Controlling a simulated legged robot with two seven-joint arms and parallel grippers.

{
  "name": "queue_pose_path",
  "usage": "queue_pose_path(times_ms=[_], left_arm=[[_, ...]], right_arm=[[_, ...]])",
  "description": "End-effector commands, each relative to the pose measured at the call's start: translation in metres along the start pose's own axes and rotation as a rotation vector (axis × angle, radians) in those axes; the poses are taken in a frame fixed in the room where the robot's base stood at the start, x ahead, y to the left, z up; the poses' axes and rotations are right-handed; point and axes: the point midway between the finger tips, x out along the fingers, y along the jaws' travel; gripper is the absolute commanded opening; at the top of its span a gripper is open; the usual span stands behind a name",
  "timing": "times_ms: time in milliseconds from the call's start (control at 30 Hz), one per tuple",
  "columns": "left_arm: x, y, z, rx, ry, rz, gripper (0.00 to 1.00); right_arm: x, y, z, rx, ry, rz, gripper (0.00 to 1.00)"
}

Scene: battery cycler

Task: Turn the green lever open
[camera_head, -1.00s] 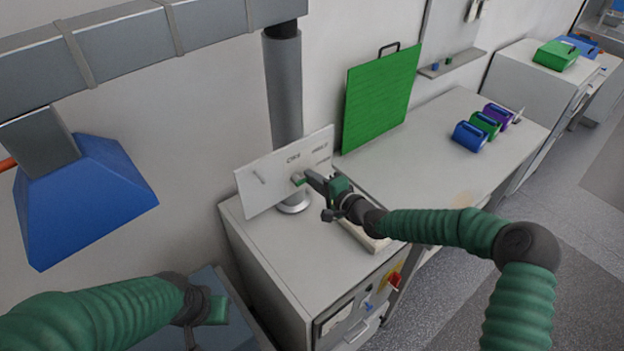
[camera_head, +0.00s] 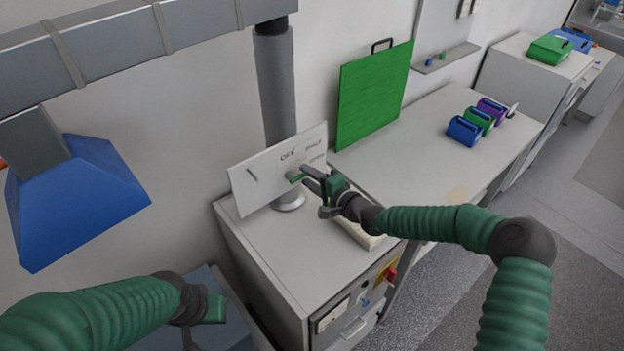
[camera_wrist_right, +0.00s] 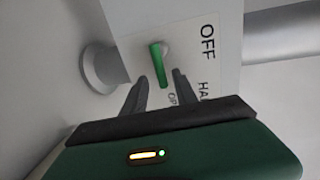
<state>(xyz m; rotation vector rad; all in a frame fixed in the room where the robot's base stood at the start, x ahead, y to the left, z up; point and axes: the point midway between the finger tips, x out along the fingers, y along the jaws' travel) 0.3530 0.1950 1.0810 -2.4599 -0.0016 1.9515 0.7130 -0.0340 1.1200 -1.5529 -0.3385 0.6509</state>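The green lever (camera_head: 295,179) is on a white panel (camera_head: 262,178) marked with the word OFF. In the right wrist view the lever (camera_wrist_right: 158,64) is short, and its near end lies between my fingertips. My right gripper (camera_head: 313,180) is open at the panel; its two fingers (camera_wrist_right: 163,82) stand apart on either side of the lever's end, with gaps visible. My left gripper (camera_head: 207,318) is low at the left of the head view, far from the panel; its fingers are not clear.
The panel stands by a grey post (camera_head: 277,85) over a white cabinet (camera_head: 255,235) with a red and yellow switch (camera_head: 388,273). A blue hood (camera_head: 75,205) hangs left. A green board (camera_head: 373,95) leans on the wall. Blue, green and purple boxes (camera_head: 479,122) sit on the bench.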

Motion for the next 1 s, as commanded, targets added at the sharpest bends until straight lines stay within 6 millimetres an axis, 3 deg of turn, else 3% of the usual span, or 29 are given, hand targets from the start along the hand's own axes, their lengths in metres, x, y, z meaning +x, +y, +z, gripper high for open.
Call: queue_pose_path(times_ms=[167, 500, 633, 800, 1000], left_arm=[[0.006, 0.0, 0.001, 0.0, 0.0, 0.0, 0.36], [0.019, 0.0, 0.005, 0.0, 0.0, 0.0, 0.36], [0.019, 0.0, 0.005, 0.0, 0.0, 0.0, 0.36], [0.019, 0.0, 0.004, 0.0, 0.0, 0.0, 0.36], [0.019, 0.0, 0.004, 0.0, 0.0, 0.0, 0.36]], right_arm=[[-0.02, 0.001, -0.002, 0.0, 0.002, -0.002, 0.34], [-0.118, 0.004, -0.004, 0.001, 0.006, 0.001, 0.34], [-0.147, 0.003, -0.004, 0.004, 0.004, 0.001, 0.34], [-0.166, 0.003, -0.003, 0.002, 0.001, 0.002, 0.34], [-0.168, 0.002, -0.003, 0.001, 0.0, 0.002, 0.34]])
